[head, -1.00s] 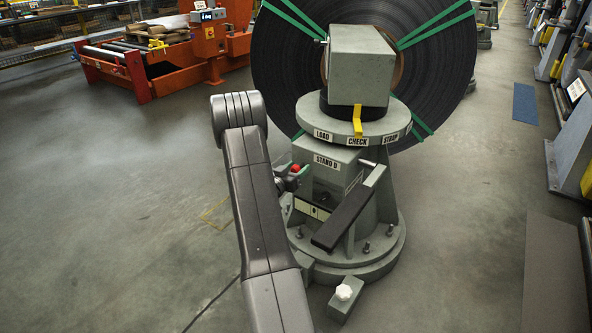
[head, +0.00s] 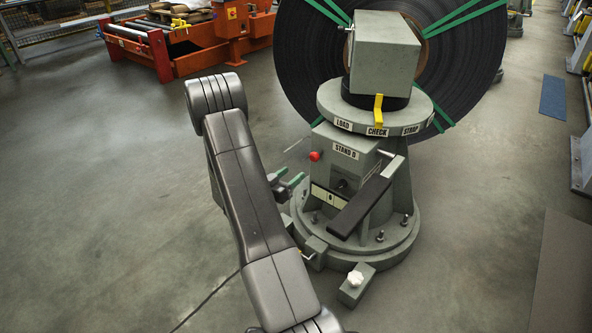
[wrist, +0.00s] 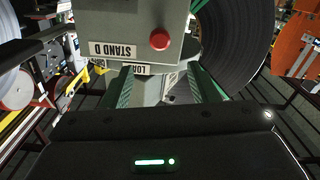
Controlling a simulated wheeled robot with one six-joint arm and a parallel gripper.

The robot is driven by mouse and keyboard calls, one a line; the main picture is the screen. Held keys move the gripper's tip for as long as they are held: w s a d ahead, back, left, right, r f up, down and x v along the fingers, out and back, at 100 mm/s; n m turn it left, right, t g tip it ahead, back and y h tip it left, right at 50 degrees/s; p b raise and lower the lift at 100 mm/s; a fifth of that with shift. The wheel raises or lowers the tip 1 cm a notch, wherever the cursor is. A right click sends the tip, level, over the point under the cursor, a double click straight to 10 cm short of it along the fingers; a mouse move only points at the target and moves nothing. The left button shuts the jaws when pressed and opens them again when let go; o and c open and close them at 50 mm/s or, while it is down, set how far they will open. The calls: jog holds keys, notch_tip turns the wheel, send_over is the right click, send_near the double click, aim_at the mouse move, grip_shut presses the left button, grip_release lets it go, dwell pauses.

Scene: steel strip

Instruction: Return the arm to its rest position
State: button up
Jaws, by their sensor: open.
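My gripper (head: 287,178) shows just left of the grey stand labelled STAND D (head: 345,152), partly behind my own arm. Its green-padded fingers are apart and hold nothing. In the wrist view the open fingers (wrist: 160,78) point at the stand's face, which appears upside down. The red button (head: 314,156) on the stand is above and right of the fingertips, apart from them. The button also shows in the wrist view (wrist: 160,39). My arm's raised elbow is left of the stand.
A large dark strip coil (head: 300,50) with green straps is behind the stand. A yellow pointer (head: 378,108) is at CHECK. A black bar (head: 360,207) juts forward. An orange machine (head: 190,45) stands at the back left. The floor at left is clear.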

aim_at(312, 158)
dwell(0.3)
jog(key=b+x, duration=0.2)
jog(key=x, duration=1.1)
jog(key=shift+w+d+f+b, duration=0.1)
jog(key=shift+w+d+b, duration=0.15)
jog(key=shift+d+b, duration=0.1)
jog(key=v, duration=0.2)
jog(key=shift+s+a, duration=0.15)
jog(key=shift+a, duration=0.25)
jog(key=shift+s+a, duration=0.3)
jog(key=shift+s, duration=0.25)
